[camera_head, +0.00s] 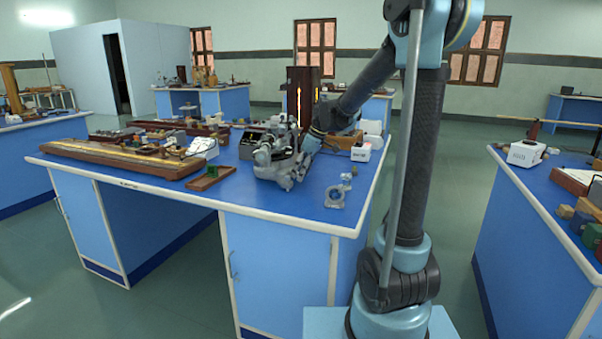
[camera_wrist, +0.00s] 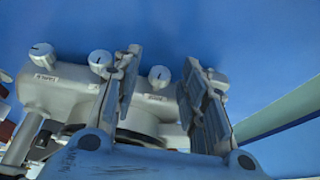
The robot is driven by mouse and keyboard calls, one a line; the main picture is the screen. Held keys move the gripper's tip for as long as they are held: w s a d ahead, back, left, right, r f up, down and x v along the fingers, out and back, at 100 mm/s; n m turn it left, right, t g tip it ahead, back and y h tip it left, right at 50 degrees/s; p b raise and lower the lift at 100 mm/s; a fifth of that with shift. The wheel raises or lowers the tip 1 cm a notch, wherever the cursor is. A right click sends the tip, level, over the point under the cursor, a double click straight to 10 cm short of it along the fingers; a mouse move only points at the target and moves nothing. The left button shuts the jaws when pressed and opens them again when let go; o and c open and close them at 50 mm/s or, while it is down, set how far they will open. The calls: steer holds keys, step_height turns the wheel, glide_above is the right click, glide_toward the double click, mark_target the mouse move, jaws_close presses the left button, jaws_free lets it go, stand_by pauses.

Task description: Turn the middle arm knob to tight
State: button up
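The grey metal spectrometer (camera_head: 277,165) stands on the blue bench top, and my arm reaches down to it from the right. In the wrist view its grey body carries a row of three silver round knobs with dark index marks: a left knob (camera_wrist: 41,54), a middle knob (camera_wrist: 100,62) and a right knob (camera_wrist: 160,76). Small labels sit by them, too blurred to read surely. My gripper (camera_wrist: 162,75) is open, its two fingers apart. The right knob shows between the fingers; the middle knob is just left of the left finger. I cannot tell any contact.
A small clear-grey stand (camera_head: 336,193) is at the bench's right front. A white box (camera_head: 361,152) stands behind it. A small wooden tray (camera_head: 210,178) and a long wooden bench apparatus (camera_head: 120,160) lie left of the spectrometer. The front bench edge is mostly clear.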

steer(key=shift+c, duration=0.3)
jaws_close()
steer(key=shift+w, duration=0.15)
steer(key=g, duration=0.2)
steer(key=g+y, duration=0.1)
steer(key=shift+w+d+f+m, duration=0.15)
steer(key=shift+w+d+m, duration=0.1)
steer(key=shift+w+m, duration=0.15)
steer(key=shift+w+f+m+g+y, duration=0.15)
steer(key=shift+m+g+y, duration=0.4)
steer(key=shift+g, duration=1.05)
steer(key=shift+d+y, duration=0.1)
steer(key=shift+y, duration=0.15)
